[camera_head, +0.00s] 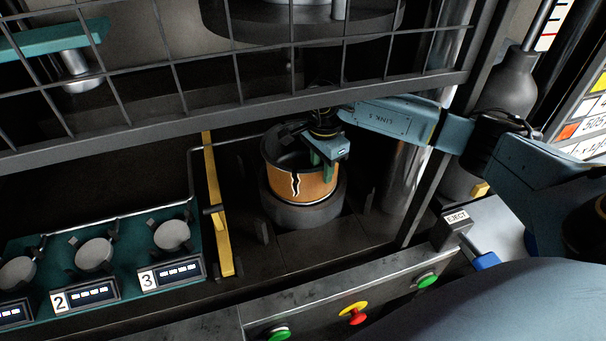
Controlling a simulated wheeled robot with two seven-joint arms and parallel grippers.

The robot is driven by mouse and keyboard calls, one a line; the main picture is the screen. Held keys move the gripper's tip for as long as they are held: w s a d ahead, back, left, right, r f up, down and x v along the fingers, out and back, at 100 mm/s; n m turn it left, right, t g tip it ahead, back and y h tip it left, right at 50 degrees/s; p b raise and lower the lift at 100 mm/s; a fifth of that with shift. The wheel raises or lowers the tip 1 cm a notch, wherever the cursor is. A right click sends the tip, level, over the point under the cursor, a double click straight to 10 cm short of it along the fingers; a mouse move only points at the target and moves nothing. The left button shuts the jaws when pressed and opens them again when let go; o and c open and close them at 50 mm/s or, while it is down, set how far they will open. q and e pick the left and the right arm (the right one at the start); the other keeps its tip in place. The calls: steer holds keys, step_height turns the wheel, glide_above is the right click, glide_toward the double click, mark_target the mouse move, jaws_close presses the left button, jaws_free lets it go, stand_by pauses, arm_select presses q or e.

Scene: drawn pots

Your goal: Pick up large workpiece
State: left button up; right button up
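The gripper body hides part of the rim, and I cannot tell whether the fingers are closed on the wall. My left gripper is not in view.
A wire-mesh guard (240,85) hangs above the pot, and a dark press head (300,20) is behind it. A yellow bar (217,205) stands left of the pot. A teal rack (120,262) holds small grey discs at numbered places. A button panel (330,312) runs along the front.

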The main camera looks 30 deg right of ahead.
steer(key=shift+f, duration=1.05)
jaws_close()
steer(key=shift+s+a+f, duration=0.1)
steer(key=shift+s+f, duration=0.05)
stand_by(0.5)
